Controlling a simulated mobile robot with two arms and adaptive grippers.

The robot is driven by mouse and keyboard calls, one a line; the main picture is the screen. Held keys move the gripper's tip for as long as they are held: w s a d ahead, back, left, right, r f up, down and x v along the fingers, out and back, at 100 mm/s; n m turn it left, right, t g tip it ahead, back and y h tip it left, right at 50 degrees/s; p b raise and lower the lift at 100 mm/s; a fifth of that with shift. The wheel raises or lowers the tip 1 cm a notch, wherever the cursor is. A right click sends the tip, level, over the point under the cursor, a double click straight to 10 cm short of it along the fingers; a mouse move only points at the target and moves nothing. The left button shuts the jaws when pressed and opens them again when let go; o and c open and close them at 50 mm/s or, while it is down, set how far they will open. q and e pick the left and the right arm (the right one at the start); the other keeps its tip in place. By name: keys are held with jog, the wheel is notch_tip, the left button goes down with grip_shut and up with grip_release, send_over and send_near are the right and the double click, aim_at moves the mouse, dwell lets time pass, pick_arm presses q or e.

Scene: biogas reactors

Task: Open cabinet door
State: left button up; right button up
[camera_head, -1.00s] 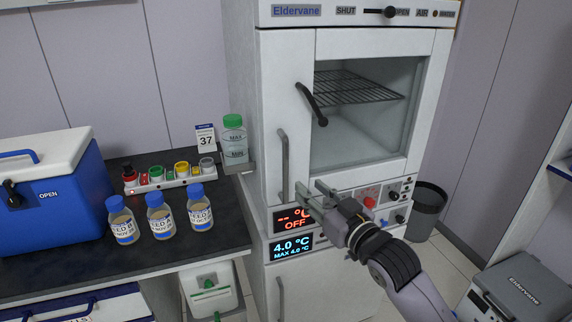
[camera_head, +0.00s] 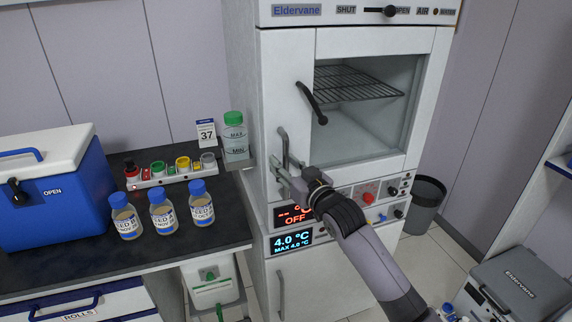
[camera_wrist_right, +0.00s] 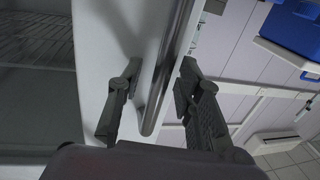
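The white cabinet door (camera_head: 427,85) with its large window is on the upper part of the Eldervane cabinet and looks closed. Its vertical grey bar handle (camera_head: 283,145) is on the door's left side. My right gripper (camera_head: 284,168) is at the lower part of this handle. In the right wrist view the handle (camera_wrist_right: 165,75) passes between the two fingers of my right gripper (camera_wrist_right: 160,72), which are apart, with a gap visible on the left side. A black lever (camera_head: 312,103) is on the door by the window's left edge. My left gripper is not in view.
Left of the cabinet, a dark bench (camera_head: 185,243) holds a blue cooler box (camera_head: 60,205), several seed bottles (camera_head: 162,215) and a green-capped bottle (camera_head: 235,140). A control panel (camera_head: 365,195) is below the door. A grey bin (camera_head: 425,205) stands at the right.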

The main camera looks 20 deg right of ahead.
jog(key=shift+c, duration=0.2)
grip_shut()
dwell(0.6)
